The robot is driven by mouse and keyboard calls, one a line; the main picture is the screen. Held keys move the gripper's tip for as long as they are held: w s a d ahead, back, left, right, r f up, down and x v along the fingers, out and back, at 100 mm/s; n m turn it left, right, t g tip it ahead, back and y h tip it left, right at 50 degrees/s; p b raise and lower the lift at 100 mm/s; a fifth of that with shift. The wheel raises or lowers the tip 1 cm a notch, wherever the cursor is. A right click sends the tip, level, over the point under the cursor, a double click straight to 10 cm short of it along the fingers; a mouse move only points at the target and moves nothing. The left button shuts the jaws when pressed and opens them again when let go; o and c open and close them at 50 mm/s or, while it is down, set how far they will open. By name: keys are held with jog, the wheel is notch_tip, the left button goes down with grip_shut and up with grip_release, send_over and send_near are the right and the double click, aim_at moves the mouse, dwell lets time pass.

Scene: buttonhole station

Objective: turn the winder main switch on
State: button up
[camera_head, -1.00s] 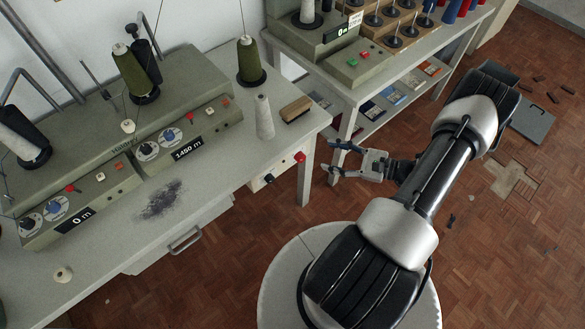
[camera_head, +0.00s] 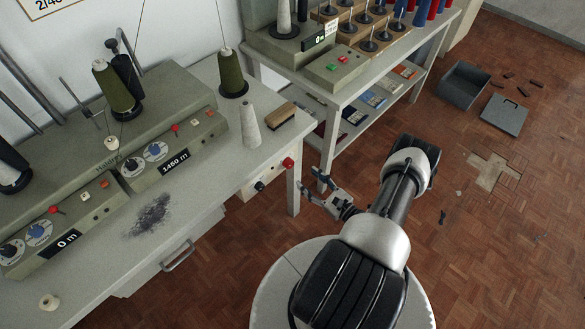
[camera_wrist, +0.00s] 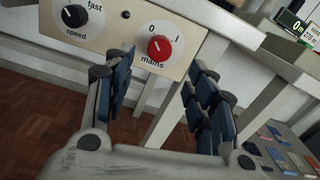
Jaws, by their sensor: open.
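The winder main switch is a red rotary knob (camera_wrist: 160,48) marked "mains", on a cream panel (camera_wrist: 125,30) in the wrist view. Its white pointer mark tilts up and left, toward the "0"; the "I" is to the upper right. In the head view the red knob (camera_head: 288,162) sits on the panel at the table's right end. My gripper (camera_wrist: 162,70) is open and empty, its blue-padded fingers to the left and right below the knob. In the head view my gripper (camera_head: 312,184) is just right of and below the knob, apart from it.
A black "speed" knob (camera_wrist: 74,15) sits left of the mains knob on the same panel. The table (camera_head: 215,190) carries winding machines, thread cones and a brush (camera_head: 281,117). A shelved bench (camera_head: 345,97) stands behind. Open parquet floor (camera_head: 480,240) lies right.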

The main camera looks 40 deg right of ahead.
aim_at(291, 166)
jog(key=w, duration=0.3)
jog(key=w+b, duration=0.1)
jog(key=w, duration=0.4)
jog(key=shift+w+a+b, duration=0.3)
jog(key=shift+w+b, duration=0.05)
jog(key=shift+w, duration=0.05)
jog(key=shift+c, duration=0.5)
jog(key=c, duration=1)
